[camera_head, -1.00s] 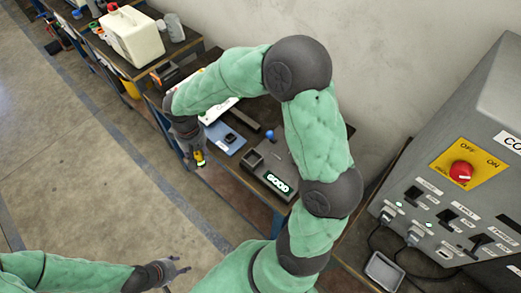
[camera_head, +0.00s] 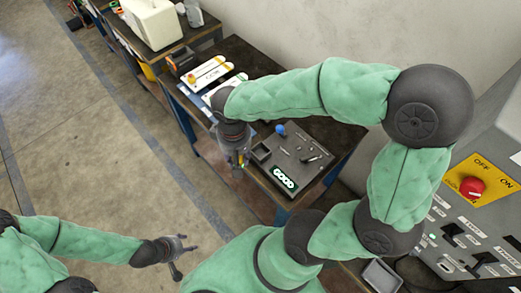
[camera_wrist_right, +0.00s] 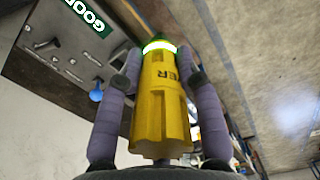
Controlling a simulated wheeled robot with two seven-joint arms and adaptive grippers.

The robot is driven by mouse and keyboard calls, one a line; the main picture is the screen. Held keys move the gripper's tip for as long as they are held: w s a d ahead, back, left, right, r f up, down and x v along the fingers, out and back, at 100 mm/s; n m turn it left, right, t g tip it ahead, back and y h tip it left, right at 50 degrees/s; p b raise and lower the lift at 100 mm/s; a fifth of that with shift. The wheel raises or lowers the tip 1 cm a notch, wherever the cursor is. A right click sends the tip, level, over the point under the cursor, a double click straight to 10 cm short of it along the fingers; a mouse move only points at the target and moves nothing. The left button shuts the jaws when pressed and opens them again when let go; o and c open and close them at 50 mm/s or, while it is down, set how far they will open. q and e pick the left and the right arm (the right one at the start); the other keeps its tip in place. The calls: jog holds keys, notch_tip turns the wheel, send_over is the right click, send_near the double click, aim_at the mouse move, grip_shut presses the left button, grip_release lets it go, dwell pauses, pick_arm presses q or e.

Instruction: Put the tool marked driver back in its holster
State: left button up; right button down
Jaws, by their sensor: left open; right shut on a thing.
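My right gripper (camera_head: 233,160) is shut on a yellow tool, held at the front edge of the workbench, left of the grey fixture. In the right wrist view the yellow tool (camera_wrist_right: 160,105) sits between both fingers, with partly visible dark letters ending in "ER" and a glowing green ring at its far end. The head view barely shows the tool under the gripper. I cannot pick out a holster with certainty. My left gripper (camera_head: 179,256) is open and empty, over the floor at the lower left.
A grey fixture (camera_head: 304,172) with a lit GOOD sign (camera_head: 284,177) and a blue knob (camera_head: 280,130) lies on the workbench. A control cabinet with a red knob (camera_head: 472,187) stands at right. A cream case (camera_head: 152,22) stands on the far table. The floor at left is clear.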

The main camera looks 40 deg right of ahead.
jog(key=shift+w+d+f+b, duration=0.7)
jog(key=shift+w+d+f, duration=0.1)
jog(key=shift+d+f, duration=1.25)
jog(key=shift+w+d+f+b, duration=0.8)
jog(key=shift+d+f, duration=1.1)
jog(key=shift+f, duration=0.2)
jog(key=shift+w+d+f+b, duration=0.65)
jog(key=shift+w+d+f, duration=0.15)
jog(key=shift+d+f, duration=1.25)
jog(key=shift+f, duration=0.1)
jog(key=shift+f, duration=0.15)
jog(key=c, duration=0.8)
grip_release()
jog(key=shift+c, duration=0.2)
